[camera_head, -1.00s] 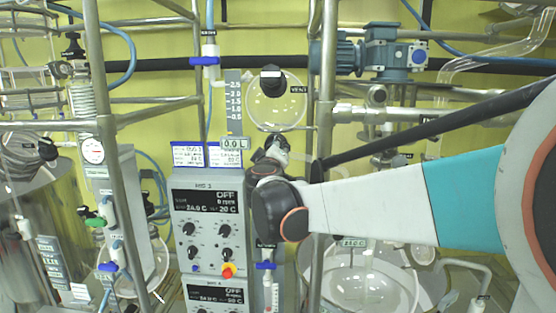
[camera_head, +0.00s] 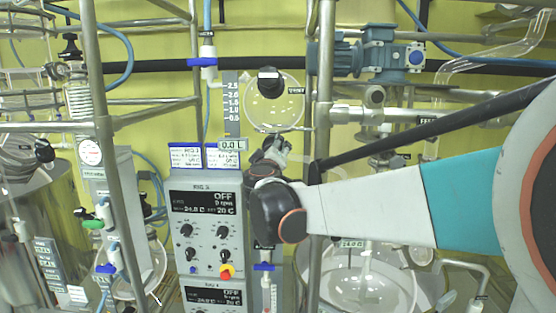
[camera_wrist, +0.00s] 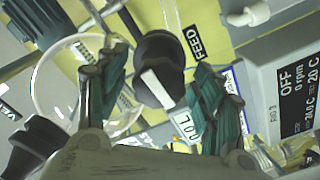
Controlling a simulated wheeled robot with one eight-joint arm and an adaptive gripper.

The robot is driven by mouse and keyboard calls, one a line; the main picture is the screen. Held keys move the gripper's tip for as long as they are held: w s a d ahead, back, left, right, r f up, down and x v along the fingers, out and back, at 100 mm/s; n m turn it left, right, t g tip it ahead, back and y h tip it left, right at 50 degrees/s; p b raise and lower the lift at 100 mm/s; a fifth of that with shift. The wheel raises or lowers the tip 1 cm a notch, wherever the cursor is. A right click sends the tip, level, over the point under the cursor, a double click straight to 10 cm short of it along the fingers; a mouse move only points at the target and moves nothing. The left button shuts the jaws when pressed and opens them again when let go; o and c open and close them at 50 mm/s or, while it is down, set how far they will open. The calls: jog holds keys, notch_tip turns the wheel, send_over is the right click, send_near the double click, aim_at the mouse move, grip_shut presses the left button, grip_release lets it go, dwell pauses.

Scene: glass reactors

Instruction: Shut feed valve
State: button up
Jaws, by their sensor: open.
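The feed valve shows in the wrist view as a round black knob (camera_wrist: 160,60) with a white bar handle marking (camera_wrist: 157,88), beside a FEED label (camera_wrist: 194,46). The white bar lies slantwise in that view. My gripper (camera_wrist: 162,72) is open, with one green-padded finger on each side of the knob. I cannot tell whether either finger touches it.
The vent valve's black knob (camera_head: 269,78) is above my gripper on the round glass vessel (camera_head: 273,106). The control panel (camera_head: 207,215) is just below left. A steel post (camera_head: 325,60) stands close on the right. Another black knob (camera_wrist: 33,140) is at lower left in the wrist view.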

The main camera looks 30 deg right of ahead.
jog(key=shift+s+a, duration=0.1)
jog(key=shift+s, duration=0.1)
jog(key=v, duration=1.1)
jog(key=shift+s+a, duration=0.2)
jog(key=shift+s, duration=0.05)
jog(key=s+f+m+g+y+b, duration=0.1)
jog(key=s+f+g+b, duration=0.2)
jog(key=f, duration=0.5)
jog(key=s+f+m+b, duration=0.1)
jog(key=s+f+b, duration=0.2)
jog(key=f+b, duration=0.3)
jog(key=s+a+f+g+y+b, duration=0.1)
jog(key=s+a+f+y+b, duration=0.2)
jog(key=f, duration=0.8)
jog(key=s+a+f+g+y+b, duration=0.2)
jog(key=s+a+f+b, duration=0.3)
jog(key=f, duration=0.6)
jog(key=s+a+f+g+y+b, duration=0.2)
jog(key=s+a+f+y+b, duration=0.2)
jog(key=s+f+b, duration=0.3)
notch_tip(320, 180, down, 5)
jog(key=shift+a+r+m, duration=0.15)
jog(key=shift+a+m, duration=0.25)
jog(key=shift+w+r, duration=0.1)
